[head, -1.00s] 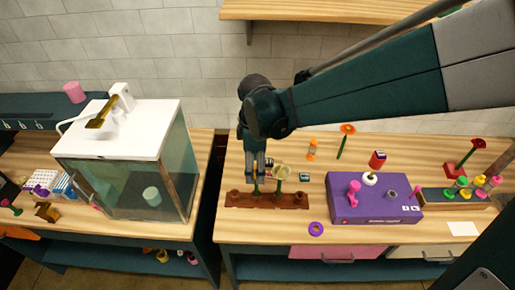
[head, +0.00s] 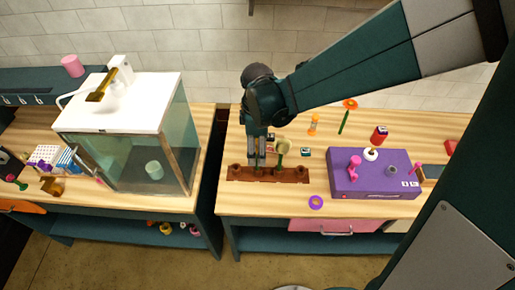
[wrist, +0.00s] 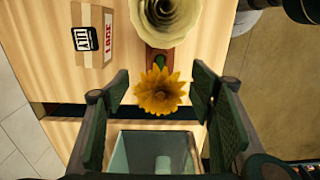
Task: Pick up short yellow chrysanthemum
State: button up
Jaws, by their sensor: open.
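The yellow chrysanthemum (wrist: 160,92) shows from above in the wrist view, between the two fingers of my gripper (wrist: 165,108). The fingers are open, with gaps on both sides of the bloom. Its stem is hidden under the petals. In the head view my gripper (head: 259,160) points down over the left part of a brown wooden rack (head: 290,176). The flower is mostly hidden there by the fingers. A cream flower (head: 285,146) stands in the rack just right of my gripper; it also shows at the top of the wrist view (wrist: 165,18).
A small box labelled LILY (wrist: 93,36) lies near the rack. A purple box (head: 372,178) stands to the right, and a purple ring (head: 316,202) lies in front. A glass tank (head: 150,150) stands left, across a gap between the tables. An orange flower (head: 349,104) lies behind.

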jog(key=c, duration=0.9)
jog(key=shift+c, duration=0.4)
jog(key=shift+r, duration=0.1)
jog(key=shift+r, duration=4.9)
